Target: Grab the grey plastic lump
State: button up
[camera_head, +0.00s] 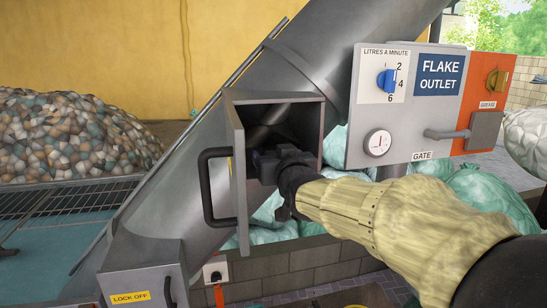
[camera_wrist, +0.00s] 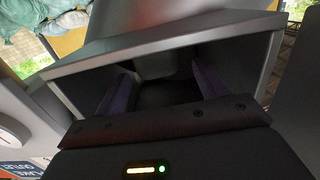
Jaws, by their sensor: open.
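I cannot make out the grey plastic lump for certain in either view. My gripper (camera_head: 262,167) is inside the mouth of the square metal hatch (camera_head: 316,112) on the slanted grey chute. In the wrist view my gripper (camera_wrist: 163,72) has its two dark purple fingers apart, reaching into the dim hatch. The space between the fingers is dark grey, and I see nothing clearly held there. My wrist and sleeved forearm come in from the lower right and hide part of the opening.
The hatch door (camera_head: 237,180), with a black handle (camera_head: 207,187), stands open close on the left of my gripper. A control panel (camera_head: 355,130) with a gate lever (camera_head: 447,134) is to the right. Pale green sacks (camera_head: 488,190) lie behind my arm. Mixed flakes (camera_head: 65,135) are heaped far left.

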aim_at(271, 150)
jog(key=p+x, duration=0.2)
jog(key=x, duration=0.2)
jog(key=shift+w+f, duration=0.15)
jog(key=shift+w, duration=0.15)
jog(key=shift+w+a, duration=0.1)
jog(key=shift+w, duration=0.1)
jog(key=shift+s+a+f, duration=0.1)
jog(key=shift+a, duration=0.05)
jog(key=shift+s, duration=0.25)
jog(key=shift+w+d, duration=0.2)
jog(key=shift+d, duration=0.25)
jog(key=shift+s+a, duration=0.25)
jog(key=c, duration=1)
jog(key=shift+c, duration=0.5)
jog(key=shift+w, duration=0.1)
jog(key=shift+b, duration=0.35)
